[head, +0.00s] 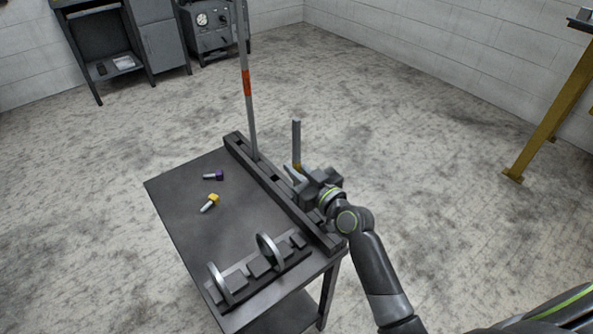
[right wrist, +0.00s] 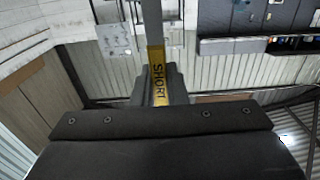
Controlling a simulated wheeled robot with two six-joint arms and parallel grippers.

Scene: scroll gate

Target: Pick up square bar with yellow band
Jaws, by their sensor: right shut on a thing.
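The square bar with the yellow band (head: 296,138) is grey and stands upright at the right side of the table. In the right wrist view the yellow band (right wrist: 156,75) carries the word SHORT. My right gripper (head: 299,174) is shut on this bar, low down near the band. The bar's lower end is hidden by the gripper, so I cannot tell whether it touches the slotted rail. My left gripper is not in view.
A block rack with two rings (head: 268,251) is in front.

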